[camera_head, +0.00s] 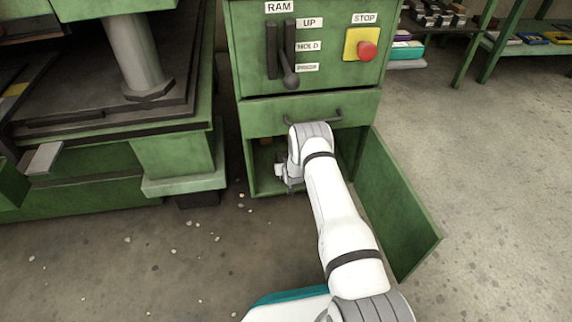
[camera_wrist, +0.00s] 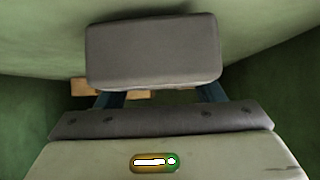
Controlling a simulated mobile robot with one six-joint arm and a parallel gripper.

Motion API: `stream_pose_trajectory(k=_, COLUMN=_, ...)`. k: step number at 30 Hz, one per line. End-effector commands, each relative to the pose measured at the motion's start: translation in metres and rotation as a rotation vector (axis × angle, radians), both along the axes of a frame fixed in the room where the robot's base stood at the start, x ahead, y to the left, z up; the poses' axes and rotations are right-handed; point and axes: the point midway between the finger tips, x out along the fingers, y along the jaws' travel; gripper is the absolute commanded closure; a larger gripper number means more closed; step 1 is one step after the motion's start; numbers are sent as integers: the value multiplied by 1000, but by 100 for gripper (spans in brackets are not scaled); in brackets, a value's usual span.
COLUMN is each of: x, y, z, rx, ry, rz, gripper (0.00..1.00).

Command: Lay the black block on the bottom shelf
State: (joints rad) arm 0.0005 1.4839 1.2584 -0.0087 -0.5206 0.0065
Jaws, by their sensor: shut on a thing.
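My gripper (camera_wrist: 156,98) is shut on the black block (camera_wrist: 152,50), which looks dark grey with rounded edges and fills the upper middle of the wrist view. The block is held out ahead of the fingers, between green walls. In the head view my gripper (camera_head: 287,174) is inside the opening of the green cabinet (camera_head: 248,165), near its left side. The block cannot be made out there, and my arm covers much of the opening. The bottom shelf is mostly hidden; I cannot tell whether the block touches it.
The cabinet door (camera_head: 395,205) stands open on the right, beside my arm. A drawer (camera_head: 262,113) with a dark handle is just above the opening. Small brown pieces (camera_wrist: 84,87) show behind the block. A green press (camera_head: 170,160) stands at left. Floor at right is clear.

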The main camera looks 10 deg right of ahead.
Motion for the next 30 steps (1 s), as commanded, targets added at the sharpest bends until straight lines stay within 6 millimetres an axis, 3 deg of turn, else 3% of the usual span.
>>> stream_pose_trajectory(k=21, x=1, y=-1, z=-10, rx=0, ry=-2, rz=-1, gripper=79)
stream_pose_trajectory(k=22, x=1, y=-1, z=-10, rx=0, ry=-2, rz=-1, gripper=38)
stream_pose_trajectory(k=30, x=0, y=-2, z=-10, rx=0, ry=-1, rz=-2, gripper=16)
